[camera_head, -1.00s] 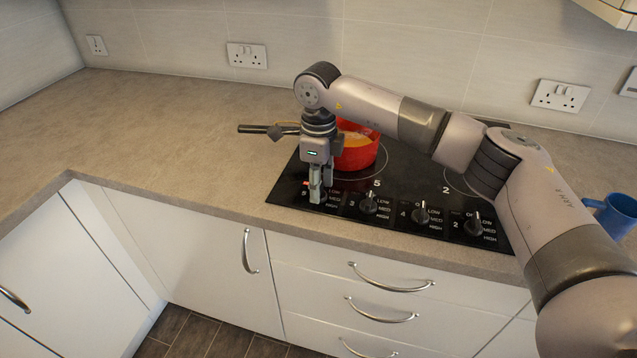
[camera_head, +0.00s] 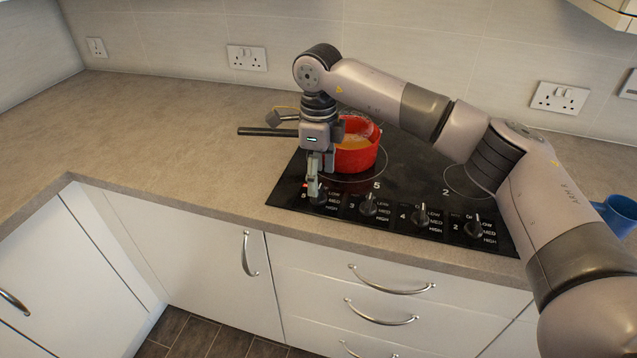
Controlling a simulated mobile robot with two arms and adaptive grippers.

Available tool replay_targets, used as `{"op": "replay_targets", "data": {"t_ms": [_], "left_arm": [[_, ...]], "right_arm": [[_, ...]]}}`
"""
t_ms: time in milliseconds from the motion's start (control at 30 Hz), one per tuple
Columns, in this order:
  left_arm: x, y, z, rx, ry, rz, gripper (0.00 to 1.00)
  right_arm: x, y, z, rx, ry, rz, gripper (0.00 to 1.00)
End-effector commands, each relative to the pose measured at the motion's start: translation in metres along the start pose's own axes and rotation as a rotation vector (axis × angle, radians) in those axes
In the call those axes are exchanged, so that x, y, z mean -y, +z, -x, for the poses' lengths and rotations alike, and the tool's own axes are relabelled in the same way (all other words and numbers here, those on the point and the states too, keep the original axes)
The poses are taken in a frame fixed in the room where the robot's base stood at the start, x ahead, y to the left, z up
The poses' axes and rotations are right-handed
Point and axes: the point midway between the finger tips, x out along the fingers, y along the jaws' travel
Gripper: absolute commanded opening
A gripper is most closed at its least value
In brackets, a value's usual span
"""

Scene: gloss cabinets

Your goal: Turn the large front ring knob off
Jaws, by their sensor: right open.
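The black hob (camera_head: 290,190) is set in the worktop and has a row of knobs along its front edge. The leftmost knob (camera_head: 319,198), beside a number 5 mark, is partly hidden by my gripper, and its pointer setting cannot be made out. A small red light shows near it. My right gripper (camera_head: 313,192) points down at this knob with its jaws open; whether the fingers touch it cannot be told. The other knobs are a second (camera_head: 368,205), a third (camera_head: 420,214) and a fourth (camera_head: 473,226) to the right. My left gripper is not in view.
A red pan (camera_head: 357,158) with yellowish contents stands on the large left ring, just behind my gripper, its black handle (camera_head: 262,132) pointing left. A blue mug (camera_head: 617,212) is at the right. The worktop (camera_head: 180,130) at left is clear.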

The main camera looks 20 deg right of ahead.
Motion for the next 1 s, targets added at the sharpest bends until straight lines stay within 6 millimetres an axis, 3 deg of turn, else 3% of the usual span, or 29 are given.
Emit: {"op": "replay_targets", "data": {"t_ms": [200,400,1000], "left_arm": [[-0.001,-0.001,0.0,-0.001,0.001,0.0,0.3],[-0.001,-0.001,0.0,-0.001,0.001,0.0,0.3],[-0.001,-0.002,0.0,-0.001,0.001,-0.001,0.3]], "right_arm": [[0.001,0.001,0.05,0.002,-0.003,-0.001,0.58],[0.001,0.001,0.078,0.001,-0.002,0.0,0.58],[0.0,0.0,0.086,0.0,0.0,0.0,0.58]]}}
